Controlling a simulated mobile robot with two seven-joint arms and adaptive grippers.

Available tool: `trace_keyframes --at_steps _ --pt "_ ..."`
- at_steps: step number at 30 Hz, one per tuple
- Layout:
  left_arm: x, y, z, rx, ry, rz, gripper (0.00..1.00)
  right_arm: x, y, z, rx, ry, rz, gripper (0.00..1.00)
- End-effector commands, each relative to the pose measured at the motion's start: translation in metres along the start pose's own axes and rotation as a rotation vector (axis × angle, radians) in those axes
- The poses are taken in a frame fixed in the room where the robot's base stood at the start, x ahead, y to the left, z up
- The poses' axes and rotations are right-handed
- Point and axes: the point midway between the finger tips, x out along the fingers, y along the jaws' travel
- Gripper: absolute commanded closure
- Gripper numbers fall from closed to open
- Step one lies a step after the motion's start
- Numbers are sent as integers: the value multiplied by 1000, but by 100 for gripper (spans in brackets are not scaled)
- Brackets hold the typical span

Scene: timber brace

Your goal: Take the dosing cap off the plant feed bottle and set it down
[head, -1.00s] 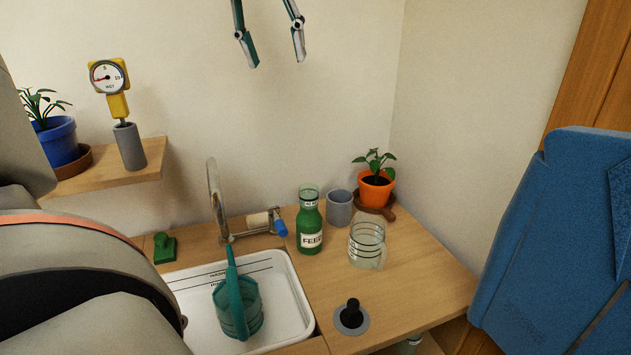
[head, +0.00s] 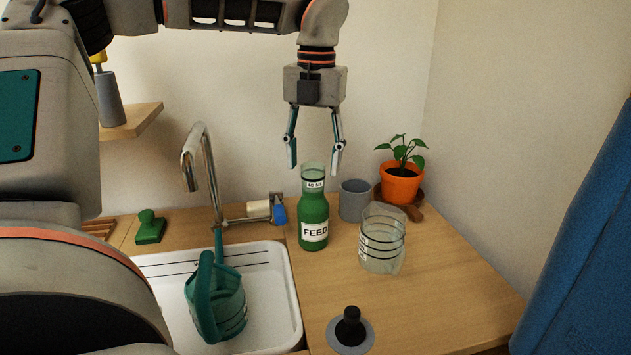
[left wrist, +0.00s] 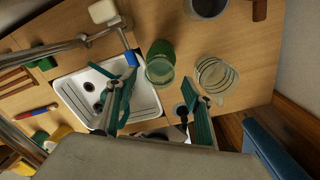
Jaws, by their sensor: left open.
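The plant feed bottle (head: 314,220) is green with a white FEED label and stands upright on the wooden counter, right of the sink. The clear dosing cap (head: 313,175), with a dark-ringed scale, sits on its neck. My left gripper (head: 315,170) points down from above with its fingers spread, one on each side of the cap's top in the head view; it is empty. In the left wrist view the cap (left wrist: 160,70) shows from above, beyond the open fingers, so contact is not seen. My right gripper is not in view.
A ringed clear jar (head: 382,243), a grey cup (head: 354,200) and an orange plant pot (head: 401,185) stand right of the bottle. The white sink (head: 285,300) holds a teal watering can (head: 218,300). A black knob (head: 350,328) is at the front. The counter's right part is bare.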

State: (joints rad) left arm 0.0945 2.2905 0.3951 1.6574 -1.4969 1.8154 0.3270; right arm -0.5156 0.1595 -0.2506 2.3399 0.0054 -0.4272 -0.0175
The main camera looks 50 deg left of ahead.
Motion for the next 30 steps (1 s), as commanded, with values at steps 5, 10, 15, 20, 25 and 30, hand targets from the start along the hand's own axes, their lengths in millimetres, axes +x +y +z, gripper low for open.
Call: trace_keyframes --at_steps 5,10,15,20,25,30 --pt "31 2 0 2 9 2 49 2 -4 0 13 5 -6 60" --pt "39 2 0 1 3 2 49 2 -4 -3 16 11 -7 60" --pt "38 2 0 1 1 1 49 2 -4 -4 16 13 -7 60" --pt "38 2 0 1 2 1 82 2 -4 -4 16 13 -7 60" --pt "39 2 0 1 3 2 85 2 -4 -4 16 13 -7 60" --pt "39 2 0 1 3 2 85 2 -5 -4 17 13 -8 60"
